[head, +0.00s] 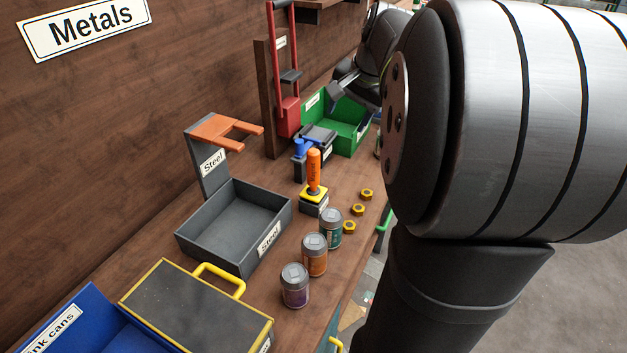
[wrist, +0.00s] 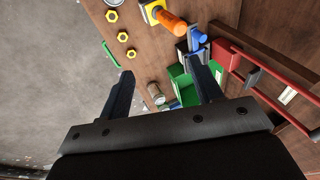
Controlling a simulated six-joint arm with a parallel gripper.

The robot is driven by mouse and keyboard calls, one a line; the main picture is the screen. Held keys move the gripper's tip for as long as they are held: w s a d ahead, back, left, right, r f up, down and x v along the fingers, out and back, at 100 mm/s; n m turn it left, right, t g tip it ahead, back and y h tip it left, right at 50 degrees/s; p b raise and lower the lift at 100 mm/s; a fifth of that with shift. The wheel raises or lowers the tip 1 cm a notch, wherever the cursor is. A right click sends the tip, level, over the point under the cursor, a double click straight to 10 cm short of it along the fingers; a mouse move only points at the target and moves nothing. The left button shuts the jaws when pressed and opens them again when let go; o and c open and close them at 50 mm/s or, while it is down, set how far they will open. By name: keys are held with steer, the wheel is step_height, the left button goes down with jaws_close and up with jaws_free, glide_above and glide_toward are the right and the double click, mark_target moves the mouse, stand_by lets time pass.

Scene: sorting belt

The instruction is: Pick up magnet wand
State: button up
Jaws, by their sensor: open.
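The magnet wand (head: 314,172) stands upright on a small dark block with a yellow top, in the middle of the bench in the head view. Its handle is orange. It also shows at the top of the wrist view (wrist: 171,24), beyond my fingertips and apart from them. My gripper (head: 340,92) is over the bench near the green bin in the head view, partly hidden by my own arm. In the wrist view my gripper (wrist: 158,66) is open with nothing between its fingers.
Several brass nuts (head: 358,209) and cans (head: 315,255) lie right of and in front of the wand. A grey Steel tray (head: 215,258) with an orange forked bracket (head: 228,131) is at left. A green bin (head: 354,137), blue-handled tool (head: 305,147) and red-handled post (head: 289,115) stand behind.

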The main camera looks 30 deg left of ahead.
steer(key=m+g+h, duration=0.2)
steer(key=m+h, duration=0.2)
steer(key=m, duration=1.1)
glide_above(314, 160)
steer(key=w, duration=0.1)
step_height(314, 160, down, 4)
steer(key=f, duration=1.2)
steer(key=shift+w+a+f, duration=0.1)
steer(key=shift+a+f, duration=0.15)
steer(key=shift+a, duration=0.15)
steer(key=f, duration=0.5)
steer(key=shift+w, duration=0.25)
steer(key=shift+c, duration=0.5)
steer(key=c, duration=1.1)
